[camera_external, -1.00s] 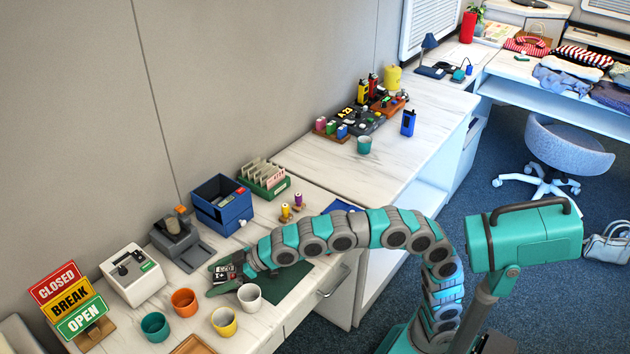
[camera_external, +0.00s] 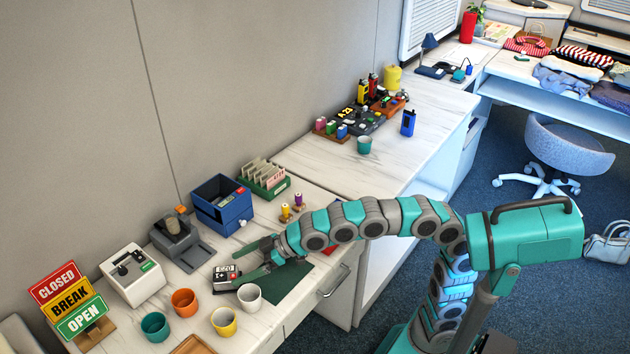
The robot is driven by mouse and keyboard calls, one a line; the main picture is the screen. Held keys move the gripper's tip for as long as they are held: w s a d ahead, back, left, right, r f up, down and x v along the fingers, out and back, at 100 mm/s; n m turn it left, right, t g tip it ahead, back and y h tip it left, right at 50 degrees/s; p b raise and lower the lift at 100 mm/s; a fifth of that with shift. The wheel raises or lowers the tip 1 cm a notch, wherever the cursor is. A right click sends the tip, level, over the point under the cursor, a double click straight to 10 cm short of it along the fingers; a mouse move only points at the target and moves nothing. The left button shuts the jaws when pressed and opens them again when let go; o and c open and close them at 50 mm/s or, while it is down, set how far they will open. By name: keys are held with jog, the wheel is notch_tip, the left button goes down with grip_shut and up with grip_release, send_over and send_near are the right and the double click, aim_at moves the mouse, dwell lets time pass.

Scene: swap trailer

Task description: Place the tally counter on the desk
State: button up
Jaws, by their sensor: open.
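The tally counter (camera_external: 226,277) is a small dark device with a light display. It rests on the white marbled desk (camera_external: 262,322), just left of the green mat and behind the white cup. I see nothing between the fingers. The counter's lower right side is close to the white cup (camera_external: 250,296); I cannot tell whether they touch.
A yellow cup (camera_external: 224,322), an orange cup (camera_external: 185,301) and a teal cup (camera_external: 155,326) stand near the front. A sign stand (camera_external: 72,302), a white box (camera_external: 132,274), a grey device (camera_external: 180,242) and a blue bin (camera_external: 221,203) line the wall. The green mat (camera_external: 292,282) is clear.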

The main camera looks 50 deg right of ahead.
jog(key=v, duration=0.3)
jog(key=shift+s+d+r, duration=0.15)
jog(key=shift+s+d, duration=0.05)
